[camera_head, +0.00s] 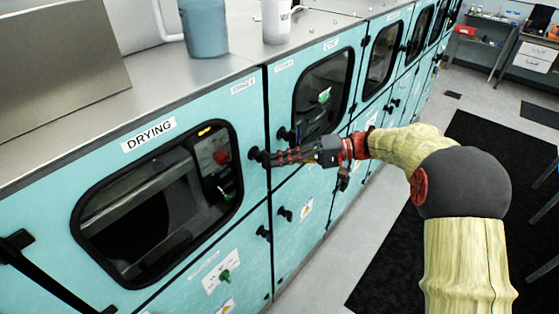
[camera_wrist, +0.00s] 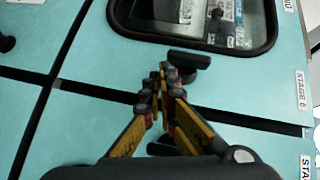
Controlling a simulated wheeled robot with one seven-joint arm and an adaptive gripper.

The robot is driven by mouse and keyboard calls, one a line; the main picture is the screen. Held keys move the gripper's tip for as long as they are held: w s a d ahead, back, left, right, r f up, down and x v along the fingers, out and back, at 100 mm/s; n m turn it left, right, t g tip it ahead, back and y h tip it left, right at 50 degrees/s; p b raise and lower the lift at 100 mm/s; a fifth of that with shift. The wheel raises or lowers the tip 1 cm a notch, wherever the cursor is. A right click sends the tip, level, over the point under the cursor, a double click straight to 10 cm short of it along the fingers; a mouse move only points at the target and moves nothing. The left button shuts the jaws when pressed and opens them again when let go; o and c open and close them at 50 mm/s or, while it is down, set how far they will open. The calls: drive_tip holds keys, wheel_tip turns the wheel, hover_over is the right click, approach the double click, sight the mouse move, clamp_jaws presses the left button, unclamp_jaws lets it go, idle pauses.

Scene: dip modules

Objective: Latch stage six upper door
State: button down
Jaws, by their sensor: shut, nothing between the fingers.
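The stage six upper door is the teal panel (camera_head: 185,115) marked DRYING, with a rounded black-framed window; its STAGE 6 label (camera_wrist: 301,90) shows at right in the wrist view. The door looks flush with its neighbours. Its black latch handle (camera_head: 256,155) is at its right edge, and the handle (camera_wrist: 190,60) lies below the window in the wrist view, roughly along the door edge. My gripper (camera_head: 268,158) is shut and empty, with its fingertips (camera_wrist: 163,76) right beside this handle. I cannot tell whether they touch, or whether the latch is engaged.
The neighbouring door (camera_head: 310,65) to the right has its own latch (camera_head: 284,134) close to my gripper. Lower doors carry more latches (camera_head: 285,213). A blue container (camera_head: 204,30) and a white mug (camera_head: 276,22) stand on the cabinet top.

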drive_tip(key=w+d+r, duration=0.1)
drive_tip(key=d+r, duration=0.1)
drive_tip(key=d, duration=1)
drive_tip(key=s+d+f+m+h, duration=0.4)
drive_tip(key=s+f+m+h, duration=0.3)
drive_tip(key=f, duration=0.6)
drive_tip(key=s+d+r+n+t+h+b, duration=0.2)
drive_tip(key=s+t+h+b, duration=0.1)
drive_tip(key=s, duration=0.8)
drive_tip(key=s+d+r+n+t+h+b, duration=0.1)
drive_tip(key=s+d+r+t+h+b, duration=0.2)
drive_tip(key=s, duration=0.9)
drive_tip(key=t+h+b, duration=0.1)
drive_tip(key=h, duration=0.2)
drive_tip(key=shift+s+n, duration=0.3)
drive_tip(key=shift+n, duration=0.1)
drive_tip(key=shift+r, duration=0.1)
